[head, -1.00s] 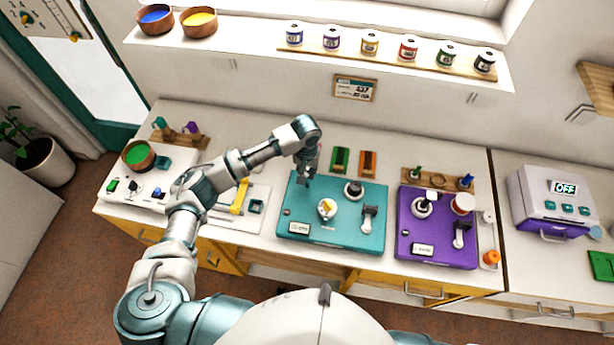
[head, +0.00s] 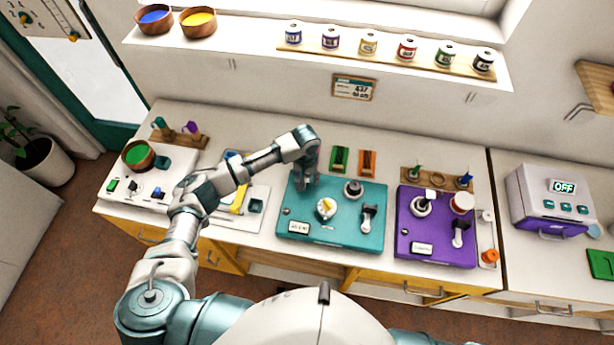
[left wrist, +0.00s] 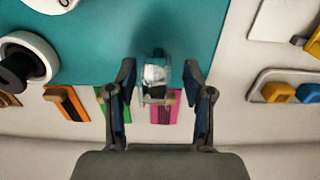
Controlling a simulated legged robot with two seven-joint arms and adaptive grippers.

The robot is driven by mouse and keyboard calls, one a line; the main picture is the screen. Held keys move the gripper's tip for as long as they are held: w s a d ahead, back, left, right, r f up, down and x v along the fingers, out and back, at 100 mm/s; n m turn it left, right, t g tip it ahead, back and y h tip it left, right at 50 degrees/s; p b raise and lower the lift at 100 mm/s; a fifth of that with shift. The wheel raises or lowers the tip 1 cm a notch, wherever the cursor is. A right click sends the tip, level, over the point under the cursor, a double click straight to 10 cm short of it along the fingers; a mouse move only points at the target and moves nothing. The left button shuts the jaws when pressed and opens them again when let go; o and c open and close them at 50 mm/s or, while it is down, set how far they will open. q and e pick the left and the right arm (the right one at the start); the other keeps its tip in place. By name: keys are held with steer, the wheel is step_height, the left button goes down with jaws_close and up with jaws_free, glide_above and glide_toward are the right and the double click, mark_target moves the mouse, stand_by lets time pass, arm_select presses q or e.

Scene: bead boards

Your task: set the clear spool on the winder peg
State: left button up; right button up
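The clear spool (left wrist: 157,78) shows in the left wrist view between my left fingers, at the back edge of the teal board. A dark peg-like top shows at its upper end; I cannot tell whether it is a peg passing through it. My left gripper (left wrist: 162,95) is open, with a gap on each side of the spool. In the head view my left gripper (head: 304,183) points down over the back left corner of the teal board (head: 350,236), and the spool is hidden there. My right gripper is not in view.
Green (head: 340,159) and orange (head: 367,163) blocks lie behind the teal board, with a pink one (left wrist: 165,107) near the spool. A black knob on a white ring (head: 353,188) stands on the board. The purple board (head: 436,250) is to the right.

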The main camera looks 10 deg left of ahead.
mark_target(307, 175)
arm_select(q)
step_height(307, 175, up, 13)
steer(key=shift+f, duration=0.15)
stand_by(0.4)
stand_by(0.7)
